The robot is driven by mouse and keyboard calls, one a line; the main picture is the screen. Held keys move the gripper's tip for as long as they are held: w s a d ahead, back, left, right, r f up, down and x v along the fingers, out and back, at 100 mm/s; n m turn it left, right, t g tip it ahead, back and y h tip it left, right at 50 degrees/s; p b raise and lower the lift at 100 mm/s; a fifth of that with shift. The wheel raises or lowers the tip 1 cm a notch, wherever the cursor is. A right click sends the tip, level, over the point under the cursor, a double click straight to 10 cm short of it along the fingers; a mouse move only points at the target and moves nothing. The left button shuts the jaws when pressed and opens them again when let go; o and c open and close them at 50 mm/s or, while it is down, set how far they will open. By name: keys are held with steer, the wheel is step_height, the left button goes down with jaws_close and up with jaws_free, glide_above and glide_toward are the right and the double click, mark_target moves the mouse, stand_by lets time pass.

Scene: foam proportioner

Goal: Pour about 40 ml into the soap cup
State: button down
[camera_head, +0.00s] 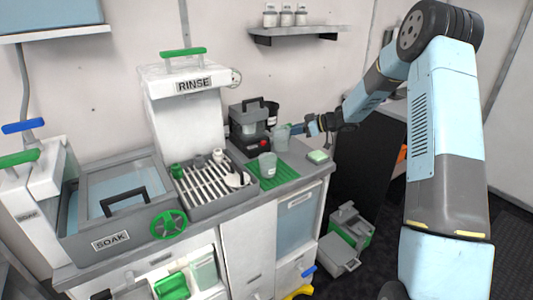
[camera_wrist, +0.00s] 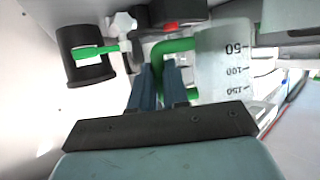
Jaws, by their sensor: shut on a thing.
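My gripper (camera_head: 301,127) is shut on the green handle of a clear measuring jug (camera_head: 281,139). In the wrist view, my gripper's fingers (camera_wrist: 172,85) close around that handle, and the jug (camera_wrist: 224,60) shows marks for 50, 100 and 150. The jug looks roughly upright in the head view; its liquid level cannot be made out. A clear cup (camera_head: 267,166) stands on the green mat (camera_head: 281,177), in front of and left of the jug and apart from it. It may be the soap cup; no label is readable.
A dark machine (camera_head: 248,125) with a red button stands behind the cup. A black container (camera_head: 271,112) is beside it, also in the wrist view (camera_wrist: 86,55). A green-and-white sponge (camera_head: 318,157) lies right of the mat. A slatted drying rack (camera_head: 212,183) is at left.

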steer(key=shift+w+d+f, duration=0.15)
steer(key=shift+f, duration=0.25)
steer(key=shift+w+d+f, duration=0.15)
steer(key=shift+f, duration=0.25)
steer(key=shift+s+a, duration=0.15)
steer(key=shift+a, duration=0.05)
steer(key=shift+s+r, duration=0.1)
steer(key=shift+s+a+n+t, duration=0.3)
steer(key=shift+s+n, duration=0.1)
steer(key=shift+n, duration=0.1)
steer(key=s+a+r+n+t+h+p, duration=0.2)
steer(key=s+a+r+n+t, duration=0.1)
steer(key=r, duration=0.5)
steer(key=shift+s+a+r+n+t+h, duration=0.2)
steer(key=shift+s+a+n+t+h, duration=0.25)
steer(key=shift+s+n, duration=1.1)
steer(key=shift+s, duration=0.35)
